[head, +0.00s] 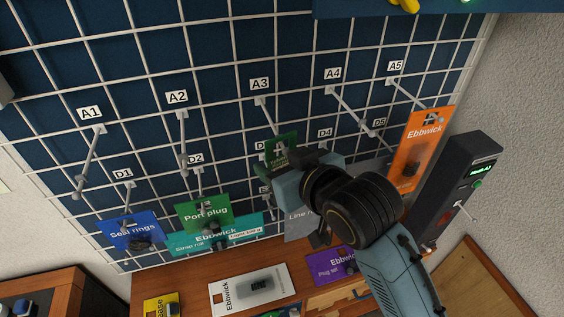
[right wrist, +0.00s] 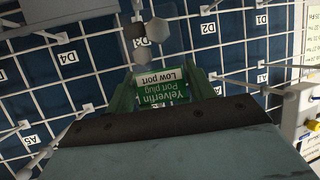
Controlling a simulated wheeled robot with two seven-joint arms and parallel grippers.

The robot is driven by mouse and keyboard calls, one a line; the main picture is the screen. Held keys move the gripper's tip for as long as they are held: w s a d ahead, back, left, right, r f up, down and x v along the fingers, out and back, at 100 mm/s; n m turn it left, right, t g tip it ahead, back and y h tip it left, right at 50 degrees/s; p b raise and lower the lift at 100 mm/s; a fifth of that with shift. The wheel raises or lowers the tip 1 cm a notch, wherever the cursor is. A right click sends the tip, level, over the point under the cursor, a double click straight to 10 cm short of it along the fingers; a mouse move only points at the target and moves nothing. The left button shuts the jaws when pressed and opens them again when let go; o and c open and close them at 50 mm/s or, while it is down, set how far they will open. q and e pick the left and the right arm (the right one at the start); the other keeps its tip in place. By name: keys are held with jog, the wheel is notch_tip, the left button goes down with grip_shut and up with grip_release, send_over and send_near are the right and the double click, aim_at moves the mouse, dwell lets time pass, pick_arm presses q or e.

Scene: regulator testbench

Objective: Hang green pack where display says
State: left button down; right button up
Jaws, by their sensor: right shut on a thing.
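The green pack (head: 279,148) is held by my right gripper (head: 290,163) in front of the wire grid, below the A3 label. In the right wrist view the green pack (right wrist: 160,88) appears upside down, reading "Yelverlin Port plug Low port", between the fingers. Hook A3 (head: 266,112) sticks out just above the pack; I cannot tell whether they touch. Hook A4 (head: 350,106) is to its right and empty. The display (head: 484,170) on the dark unit at right shows small green text, too small to read surely. My left gripper is not in view.
Another green Port plug pack (head: 205,214) hangs at D2, near a blue Seal rings pack (head: 132,231) and a teal Ebbwick pack (head: 190,243). An orange Ebbwick pack (head: 420,150) hangs at A5. Hooks A1 (head: 88,163) and A2 (head: 183,145) are empty. Several packs lie below.

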jog(key=o, duration=1.1)
jog(key=shift+o, duration=0.2)
